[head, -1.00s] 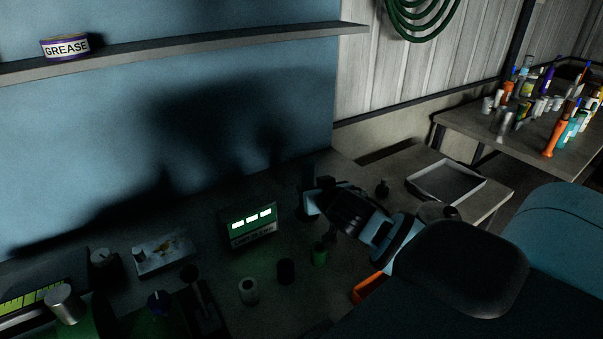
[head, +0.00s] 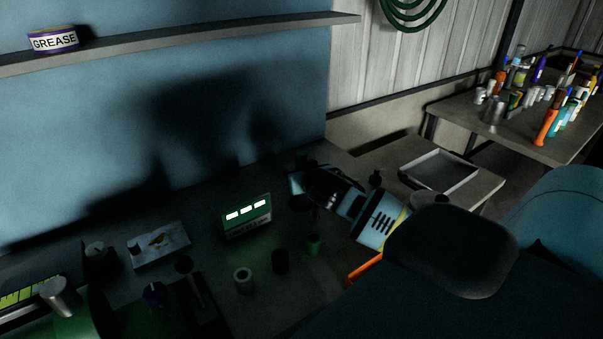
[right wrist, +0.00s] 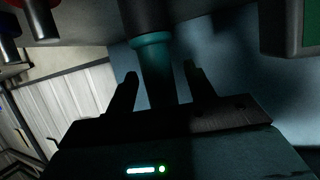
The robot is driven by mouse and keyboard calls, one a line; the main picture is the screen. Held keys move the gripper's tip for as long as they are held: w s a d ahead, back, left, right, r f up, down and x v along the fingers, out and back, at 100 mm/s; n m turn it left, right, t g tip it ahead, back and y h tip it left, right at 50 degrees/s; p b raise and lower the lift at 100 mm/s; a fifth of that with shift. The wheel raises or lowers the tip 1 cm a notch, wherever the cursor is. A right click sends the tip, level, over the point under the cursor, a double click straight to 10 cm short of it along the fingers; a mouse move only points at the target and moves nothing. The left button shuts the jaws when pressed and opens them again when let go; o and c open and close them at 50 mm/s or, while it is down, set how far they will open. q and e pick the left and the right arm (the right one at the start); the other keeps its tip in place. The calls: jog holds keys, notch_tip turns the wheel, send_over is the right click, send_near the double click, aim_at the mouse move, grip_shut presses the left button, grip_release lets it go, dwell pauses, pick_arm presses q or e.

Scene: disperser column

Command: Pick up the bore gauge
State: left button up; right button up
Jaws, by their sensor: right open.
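My right gripper (head: 297,182) reaches over the far right of the dark bench in the head view. In the right wrist view its two fingers (right wrist: 159,78) are apart, with a teal cylinder (right wrist: 154,58) with a dark upper part between or just beyond them. The cylinder may be the bore gauge, but I cannot tell for sure. Contact with the fingers is not visible. In the head view the arm and deep shadow hide what is at the fingertips. My left gripper is not in view.
A device with a lit green display (head: 247,215) stands left of the gripper. A green cylinder (head: 314,243), a dark cylinder (head: 280,261) and a grey ring-topped cylinder (head: 243,280) stand in front. A grey tray (head: 439,171) lies right. A shelf (head: 200,38) runs above.

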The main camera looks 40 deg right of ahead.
jog(key=shift+x, duration=0.9)
jog(key=shift+c, duration=0.2)
jog(key=c, duration=1)
notch_tip(320, 180, up, 10)
jog(key=shift+r, duration=0.1)
